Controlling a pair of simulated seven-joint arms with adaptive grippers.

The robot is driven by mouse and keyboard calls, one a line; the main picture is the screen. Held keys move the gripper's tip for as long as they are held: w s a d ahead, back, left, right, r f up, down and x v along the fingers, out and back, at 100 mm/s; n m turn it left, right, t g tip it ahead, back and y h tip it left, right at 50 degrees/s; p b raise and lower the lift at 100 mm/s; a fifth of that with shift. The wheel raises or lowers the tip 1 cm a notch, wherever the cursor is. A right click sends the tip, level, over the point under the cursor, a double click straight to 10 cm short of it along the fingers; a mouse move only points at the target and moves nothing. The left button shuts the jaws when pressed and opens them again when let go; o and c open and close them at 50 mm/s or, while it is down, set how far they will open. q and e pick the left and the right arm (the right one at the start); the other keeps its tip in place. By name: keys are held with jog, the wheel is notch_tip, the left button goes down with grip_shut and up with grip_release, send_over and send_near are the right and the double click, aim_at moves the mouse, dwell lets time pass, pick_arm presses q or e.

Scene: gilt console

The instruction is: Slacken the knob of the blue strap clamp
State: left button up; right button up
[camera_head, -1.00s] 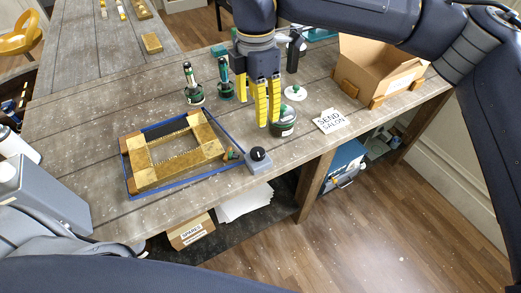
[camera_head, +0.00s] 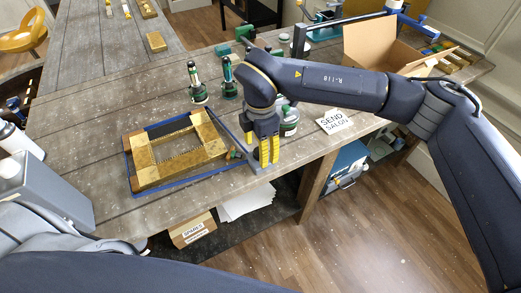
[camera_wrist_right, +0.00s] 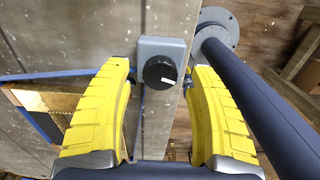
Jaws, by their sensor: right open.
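The blue strap (camera_head: 127,178) of the clamp runs around a gilt frame (camera_head: 145,173) lying on the bench, and it also shows in the right wrist view (camera_wrist_right: 35,113). The clamp's grey block (camera_wrist_right: 150,46) carries a round black knob (camera_wrist_right: 160,72) with a white mark, near the bench's front edge. My right gripper (camera_head: 269,150) points down over the block and hides the knob in the head view. In the right wrist view its yellow fingers (camera_wrist_right: 162,110) are open, one on each side of the knob's line, with clear gaps. My left gripper is not in view.
A green-lidded jar (camera_head: 289,122) stands right behind the right gripper. A "SEND SALON" card (camera_head: 334,120) and an open cardboard box (camera_head: 372,48) are to the right.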

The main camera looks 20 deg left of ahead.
jog(key=shift+f, duration=0.55)
jog(key=shift+c, duration=0.3)
grip_shut()
